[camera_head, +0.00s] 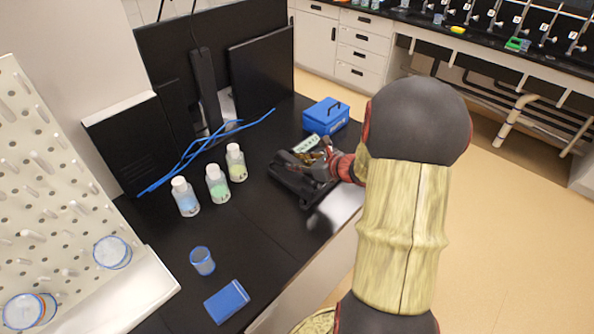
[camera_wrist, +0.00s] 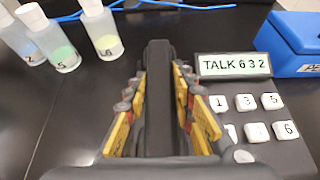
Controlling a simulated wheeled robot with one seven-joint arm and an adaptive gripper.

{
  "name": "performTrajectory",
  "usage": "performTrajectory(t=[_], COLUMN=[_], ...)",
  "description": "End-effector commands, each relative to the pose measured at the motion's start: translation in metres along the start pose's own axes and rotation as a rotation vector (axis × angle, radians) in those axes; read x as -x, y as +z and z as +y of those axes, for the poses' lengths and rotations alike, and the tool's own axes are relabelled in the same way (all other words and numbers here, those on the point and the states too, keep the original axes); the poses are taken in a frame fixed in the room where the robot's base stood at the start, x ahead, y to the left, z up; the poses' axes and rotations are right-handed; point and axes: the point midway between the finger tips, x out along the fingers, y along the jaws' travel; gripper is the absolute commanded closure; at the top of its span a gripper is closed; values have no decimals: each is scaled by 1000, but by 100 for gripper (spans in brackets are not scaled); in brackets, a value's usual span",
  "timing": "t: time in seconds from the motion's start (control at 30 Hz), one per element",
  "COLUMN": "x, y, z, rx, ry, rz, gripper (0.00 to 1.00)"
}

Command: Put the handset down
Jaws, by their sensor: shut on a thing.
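The black handset (camera_wrist: 158,100) stands lengthwise between the yellow-padded fingers of my gripper (camera_wrist: 159,74) in the wrist view. My gripper is shut on it. The dark phone base (camera_head: 286,176) lies on the black bench in the head view, with my gripper (camera_head: 328,160) over its right part. The phone's display (camera_wrist: 235,65) reads "TALK 632", and white number keys (camera_wrist: 257,132) show below it, right of the handset. Whether the handset touches the base, I cannot tell; my fingers and wrist hide part of both.
Three capped bottles (camera_head: 217,184) stand left of the phone. A blue box (camera_head: 326,115) with a handle sits behind it. Blue cables (camera_head: 185,165), a monitor (camera_head: 262,72), a small beaker (camera_head: 202,261) and a blue box-like item (camera_head: 227,301) are also on the bench (camera_head: 250,240).

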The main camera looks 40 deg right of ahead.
Motion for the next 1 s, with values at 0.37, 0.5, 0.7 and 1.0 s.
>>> performTrajectory(t=[0.37, 0.5, 0.7, 1.0], x=[-10, -12, -11, -11], y=[-19, -23, -23, -23], z=[0, 1, 1, 1], rx=[0, 0, -1, -1], ry=[0, 1, 1, 1], rz=[1, 1, 2, 2], gripper=[100, 100, 65, 57])
